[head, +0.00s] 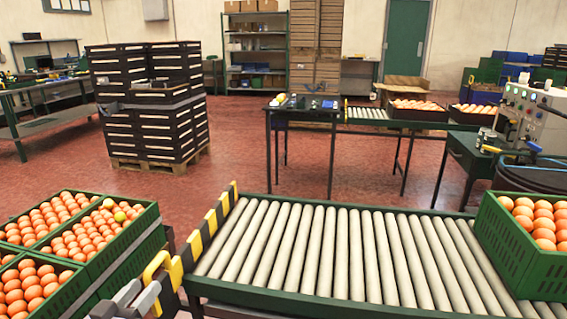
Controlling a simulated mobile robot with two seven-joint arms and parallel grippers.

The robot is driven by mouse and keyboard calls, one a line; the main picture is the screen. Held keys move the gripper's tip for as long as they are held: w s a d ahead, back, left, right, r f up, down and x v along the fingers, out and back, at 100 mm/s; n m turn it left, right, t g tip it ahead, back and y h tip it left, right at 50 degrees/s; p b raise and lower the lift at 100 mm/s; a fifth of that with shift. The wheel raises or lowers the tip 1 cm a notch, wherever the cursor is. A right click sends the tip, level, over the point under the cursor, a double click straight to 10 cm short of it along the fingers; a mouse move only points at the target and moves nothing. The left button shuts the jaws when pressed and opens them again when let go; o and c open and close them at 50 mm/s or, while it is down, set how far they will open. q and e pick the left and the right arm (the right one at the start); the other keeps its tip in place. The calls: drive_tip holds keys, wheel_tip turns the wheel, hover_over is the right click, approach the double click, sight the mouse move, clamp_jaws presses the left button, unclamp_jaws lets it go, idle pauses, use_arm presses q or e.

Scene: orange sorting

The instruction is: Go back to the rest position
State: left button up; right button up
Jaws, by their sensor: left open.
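My left gripper (138,299) shows at the bottom left edge of the head view, grey, with its jaws open and nothing seen between them. It is low, between the green crates on the left and the near end of the roller conveyor (330,255). My right gripper is not in view. Green crates (125,262) full of oranges stand at the lower left. Two yellow-green fruits (120,216) lie among the oranges in one of them. Another green crate (515,245) of oranges sits at the right end of the conveyor.
A yellow and black striped bar (213,222) edges the conveyor's left end. Dark stacked crates (150,100) stand on a pallet behind. A table (310,108) and control equipment (530,115) stand farther back and right. Red floor (225,165) is clear between them.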

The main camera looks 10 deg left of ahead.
use_arm(q)
drive_tip(key=s+d+f+m+g+h, duration=0.1)
drive_tip(key=s+d+f+m+g, duration=0.2)
drive_tip(key=s+d+f+g, duration=0.85)
drive_tip(key=s+d+r+t+p, duration=0.2)
drive_tip(key=s+r+t+p, duration=0.2)
drive_tip(key=p, duration=1.1)
drive_tip(key=s+r, duration=0.3)
drive_tip(key=r, duration=0.1)
drive_tip(key=shift+d+y, duration=0.2)
drive_tip(key=shift+y, duration=0.1)
drive_tip(key=shift+s+f, duration=0.1)
drive_tip(key=shift+f, duration=0.05)
